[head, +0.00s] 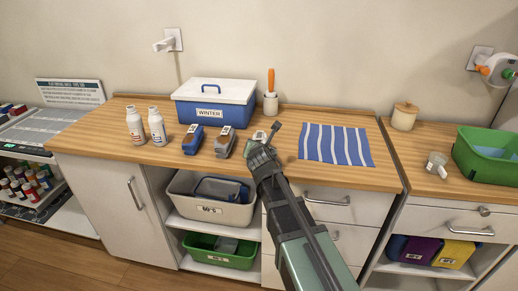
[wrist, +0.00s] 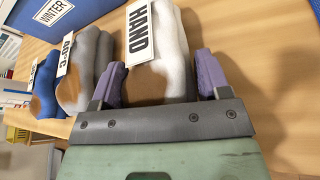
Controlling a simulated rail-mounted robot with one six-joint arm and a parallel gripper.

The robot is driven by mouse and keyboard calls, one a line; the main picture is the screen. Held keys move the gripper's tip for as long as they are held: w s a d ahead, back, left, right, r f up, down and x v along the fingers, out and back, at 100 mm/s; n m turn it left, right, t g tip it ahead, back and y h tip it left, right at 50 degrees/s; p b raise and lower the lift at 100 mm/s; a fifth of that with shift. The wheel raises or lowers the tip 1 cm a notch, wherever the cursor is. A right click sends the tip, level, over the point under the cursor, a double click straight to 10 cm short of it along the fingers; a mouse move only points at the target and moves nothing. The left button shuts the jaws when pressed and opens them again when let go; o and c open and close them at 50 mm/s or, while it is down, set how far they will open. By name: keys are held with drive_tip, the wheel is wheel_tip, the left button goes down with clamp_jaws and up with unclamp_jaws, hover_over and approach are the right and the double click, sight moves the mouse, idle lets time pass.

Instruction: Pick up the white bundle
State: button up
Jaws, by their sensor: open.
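The white bundle (wrist: 174,50) is a rolled cloth with a label reading HAND and a brown patch at its near end. It lies on the wooden counter. In the head view the white bundle (head: 259,136) is small and mostly hidden by my gripper (head: 262,146). In the wrist view my gripper (wrist: 159,72) is open, with one purple finger on each side of the bundle's near end. I cannot tell whether the fingers touch it.
A grey bundle (head: 225,142) and a blue bundle (head: 193,140) lie just left of the white one. The blue WINTER box (head: 213,108) and a cup (head: 270,103) with an orange-handled tool stand behind. A striped cloth (head: 335,146) lies to the right. Two white bottles (head: 157,127) stand left.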

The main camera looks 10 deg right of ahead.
drive_tip(key=c, duration=0.7)
drive_tip(key=shift+r, duration=0.15)
drive_tip(key=shift+c, duration=0.2)
wheel_tip(320, 180, up, 20)
drive_tip(key=p, duration=2)
